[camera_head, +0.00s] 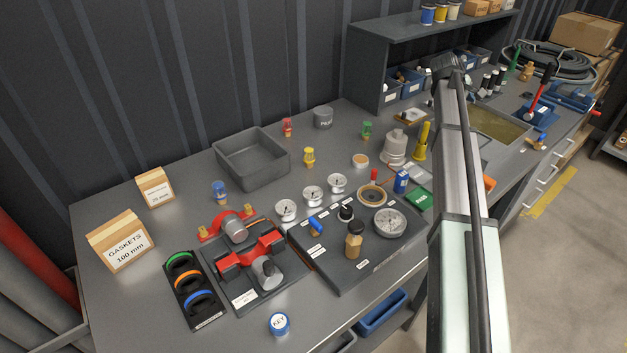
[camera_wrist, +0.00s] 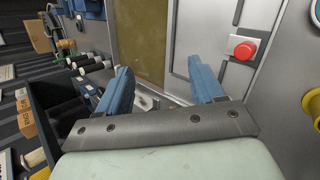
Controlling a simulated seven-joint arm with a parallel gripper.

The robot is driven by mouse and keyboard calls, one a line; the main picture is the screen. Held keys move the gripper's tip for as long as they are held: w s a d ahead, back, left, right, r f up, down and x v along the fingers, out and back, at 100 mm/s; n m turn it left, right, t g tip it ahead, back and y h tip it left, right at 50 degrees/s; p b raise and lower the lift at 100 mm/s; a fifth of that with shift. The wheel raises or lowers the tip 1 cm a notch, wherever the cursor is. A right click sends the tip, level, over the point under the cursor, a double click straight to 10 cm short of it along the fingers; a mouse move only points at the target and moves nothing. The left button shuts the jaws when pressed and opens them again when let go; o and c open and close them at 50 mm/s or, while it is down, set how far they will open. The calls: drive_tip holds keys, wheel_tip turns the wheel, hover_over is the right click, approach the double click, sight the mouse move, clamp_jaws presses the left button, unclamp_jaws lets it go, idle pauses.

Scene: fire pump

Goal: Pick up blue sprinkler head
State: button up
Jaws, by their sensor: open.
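The blue sprinkler head (camera_head: 220,192) stands on the workbench at left, in front of the grey bin and behind the red clamp fixture. Similar heads in red (camera_head: 287,127), yellow (camera_head: 309,157) and green (camera_head: 367,130) stand farther right. The blue head does not show in the wrist view. My gripper (camera_wrist: 163,84) shows two blue fingers set wide apart with nothing between them. In the head view my arm reaches up the right side to the back shelf, far right of the blue head; the fingers are not clear there.
A grey bin (camera_head: 254,158) stands behind the blue head. Gasket boxes (camera_head: 121,241) are to its left and round gauges (camera_head: 285,210) to its right. A shelf (camera_head: 432,32) with blue bins is at the back. A red button (camera_wrist: 243,48) shows beyond my fingers.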

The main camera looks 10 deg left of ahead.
drive_tip(key=s+a+n+y, duration=0.1)
drive_tip(key=s+a+y, duration=0.15)
drive_tip(key=a, duration=1.85)
wheel_tip(320, 180, up, 4)
drive_tip(key=n+g+y, duration=0.5)
hover_over(218, 183)
drive_tip(key=f, duration=0.7)
drive_tip(key=shift+s+a+f, duration=0.2)
drive_tip(key=shift+a+f, duration=0.1)
drive_tip(key=shift+a, duration=0.05)
drive_tip(key=shift+w+d+f, duration=0.1)
drive_tip(key=shift+d+f, duration=0.05)
drive_tip(key=shift+f, duration=1.15)
drive_tip(key=shift+w+d+f, duration=0.1)
drive_tip(key=shift+d+f, duration=0.05)
drive_tip(key=shift+f, duration=1.15)
drive_tip(key=c, duration=1.2)
